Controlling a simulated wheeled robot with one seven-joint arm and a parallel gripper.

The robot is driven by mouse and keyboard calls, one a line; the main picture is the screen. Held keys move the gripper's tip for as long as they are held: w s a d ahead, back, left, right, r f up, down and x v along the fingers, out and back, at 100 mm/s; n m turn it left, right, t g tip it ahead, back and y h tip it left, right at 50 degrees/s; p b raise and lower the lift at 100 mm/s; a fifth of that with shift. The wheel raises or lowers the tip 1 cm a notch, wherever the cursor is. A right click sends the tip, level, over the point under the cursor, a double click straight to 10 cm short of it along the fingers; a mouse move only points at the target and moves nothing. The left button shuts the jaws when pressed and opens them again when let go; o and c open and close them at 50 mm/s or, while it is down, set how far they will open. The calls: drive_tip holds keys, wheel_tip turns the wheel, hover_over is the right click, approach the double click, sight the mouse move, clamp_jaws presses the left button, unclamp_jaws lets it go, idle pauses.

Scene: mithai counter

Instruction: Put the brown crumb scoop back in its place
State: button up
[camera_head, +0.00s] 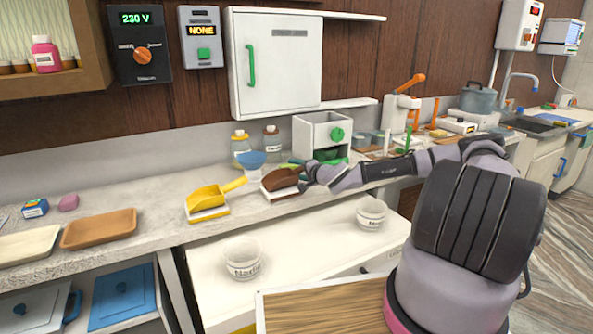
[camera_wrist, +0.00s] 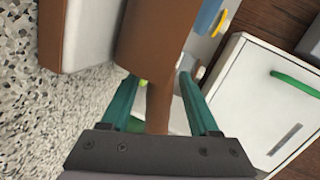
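The brown crumb scoop (camera_head: 280,179) is at a white, brown-edged rest (camera_head: 284,193) on the counter. In the wrist view the scoop (camera_wrist: 152,40) is large, close and beside the rest (camera_wrist: 88,38). I cannot tell whether the scoop touches the rest. My gripper (camera_head: 301,173) is at the scoop's right end, low over the counter. In the wrist view its two teal fingers (camera_wrist: 157,80) stand on either side of the brown handle, with a visible gap on both sides. The fingers look open around the handle. The handle's far end is hidden by the gripper body.
A yellow scoop (camera_head: 215,196) lies on its own rest to the left. Two jars (camera_head: 241,146) and a white box with a green knob (camera_head: 322,133) stand behind. A white cabinet (camera_head: 276,62) hangs above. The counter front between the rests is narrow.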

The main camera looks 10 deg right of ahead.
drive_tip(key=shift+f, duration=0.15)
drive_tip(key=v, duration=1)
drive_tip(key=shift+s, duration=0.4)
drive_tip(key=s+f+n+g+h, duration=0.1)
drive_tip(key=s+f+n+g, duration=0.1)
drive_tip(key=s+n+g, duration=0.65)
drive_tip(key=s+d+r+h, duration=0.3)
drive_tip(key=r, duration=0.7)
drive_tip(key=s+d+r+h, duration=0.2)
drive_tip(key=s+d+r, duration=0.15)
drive_tip(key=r, duration=0.55)
drive_tip(key=s+a+r+m+t+y, duration=0.1)
drive_tip(key=s+a+r+m+t, duration=0.1)
drive_tip(key=s+r, duration=1.4)
drive_tip(key=shift+s+a+r+y, duration=0.3)
drive_tip(key=shift+a+r, duration=0.15)
drive_tip(key=shift+r, duration=0.15)
